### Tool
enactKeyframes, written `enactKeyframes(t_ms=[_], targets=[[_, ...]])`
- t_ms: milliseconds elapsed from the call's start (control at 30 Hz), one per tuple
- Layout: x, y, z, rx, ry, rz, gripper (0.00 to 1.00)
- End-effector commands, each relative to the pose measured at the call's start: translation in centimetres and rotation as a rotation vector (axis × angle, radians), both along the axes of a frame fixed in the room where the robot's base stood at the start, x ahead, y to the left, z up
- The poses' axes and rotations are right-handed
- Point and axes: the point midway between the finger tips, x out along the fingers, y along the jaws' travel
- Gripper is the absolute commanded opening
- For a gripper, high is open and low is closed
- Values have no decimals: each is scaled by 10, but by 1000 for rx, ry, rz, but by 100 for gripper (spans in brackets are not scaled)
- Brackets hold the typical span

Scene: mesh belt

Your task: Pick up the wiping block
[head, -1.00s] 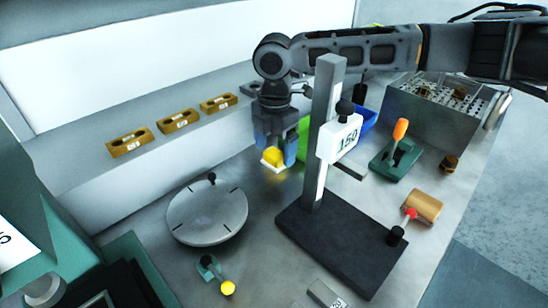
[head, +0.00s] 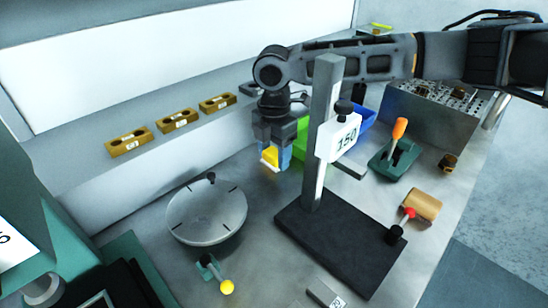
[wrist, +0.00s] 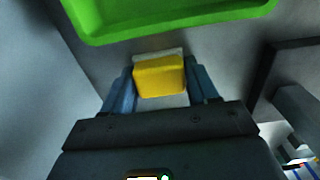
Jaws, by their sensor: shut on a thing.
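The wiping block, yellow with a pale pad along one side, is between my gripper's blue fingers in the head view (head: 270,157). It also shows in the wrist view (wrist: 160,76), with a finger against each side. My gripper (head: 272,160) points down and is shut on the block, just left of the grey upright post. In the wrist view my gripper (wrist: 160,85) has the block near its fingertips. The block appears to be above the metal table; the exact gap beneath it is hard to tell.
A green bin (wrist: 170,22) lies just beyond the block, with a blue bin (head: 368,118) beside it. The post with the "150" sign (head: 346,138) stands close on the right. A round grey disc (head: 207,212) is front left. Brass blocks (head: 176,121) line the ledge.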

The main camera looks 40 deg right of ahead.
Motion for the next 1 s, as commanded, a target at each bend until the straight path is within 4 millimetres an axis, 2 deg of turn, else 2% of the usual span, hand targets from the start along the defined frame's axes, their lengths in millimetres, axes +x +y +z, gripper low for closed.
enactKeyframes(t_ms=[367,533,667,1000], targets=[[0,0,5,-1,-1,0,28],[0,-1,21,-1,-2,0,28],[0,-1,43,-1,-3,1,28],[-71,-28,86,-1,-1,-2,28]])
